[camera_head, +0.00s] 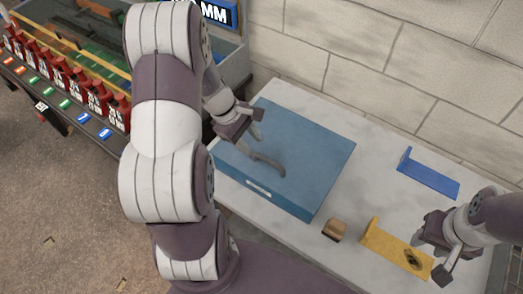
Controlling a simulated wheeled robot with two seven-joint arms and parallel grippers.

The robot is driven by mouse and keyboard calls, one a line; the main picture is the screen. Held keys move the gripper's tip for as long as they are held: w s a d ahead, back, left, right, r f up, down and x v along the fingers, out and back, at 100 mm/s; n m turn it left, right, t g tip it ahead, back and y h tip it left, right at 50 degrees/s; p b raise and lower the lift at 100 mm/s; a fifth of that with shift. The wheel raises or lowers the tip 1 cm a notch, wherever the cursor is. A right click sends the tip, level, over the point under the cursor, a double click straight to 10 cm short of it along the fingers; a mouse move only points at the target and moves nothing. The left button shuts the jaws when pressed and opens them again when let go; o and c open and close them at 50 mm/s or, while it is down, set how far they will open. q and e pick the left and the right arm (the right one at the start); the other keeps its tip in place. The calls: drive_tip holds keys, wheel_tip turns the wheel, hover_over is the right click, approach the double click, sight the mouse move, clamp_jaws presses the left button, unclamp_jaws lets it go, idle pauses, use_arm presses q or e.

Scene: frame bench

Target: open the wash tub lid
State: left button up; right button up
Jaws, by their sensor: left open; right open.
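The wash tub (324,192) is a flat blue box on the pale bench, and its blue lid (310,150) lies flat and closed on top. A grey curved handle (266,161) stands on the lid, and a small white label (258,188) is near the front edge. My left gripper (238,138) is open and empty above the lid, just behind and left of the handle. Its fingers look apart from the handle, though the exact height is hard to tell. My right gripper (434,260) is open at the right, over the end of a yellow bracket. My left arm hides the tub's left side.
The yellow bracket (385,243) with a dark oval mark and a brown block (335,230) lie right of the tub. A blue bracket (429,178) lies farther back. A brick wall (400,70) bounds the bench behind. Red bottles (60,75) line a rack at the left.

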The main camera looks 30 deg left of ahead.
sight(266, 159)
use_arm(q)
drive_tip(key=x, duration=0.4)
drive_tip(key=w+x, duration=0.1)
drive_tip(key=x, duration=0.2)
drive_tip(key=shift+s+f, duration=0.1)
drive_tip(key=shift+s, duration=0.15)
drive_tip(key=shift+w, duration=0.15)
drive_tip(key=shift+c, duration=0.3)
drive_tip(key=shift+f, duration=0.1)
drive_tip(key=c, duration=0.5)
clamp_jaws()
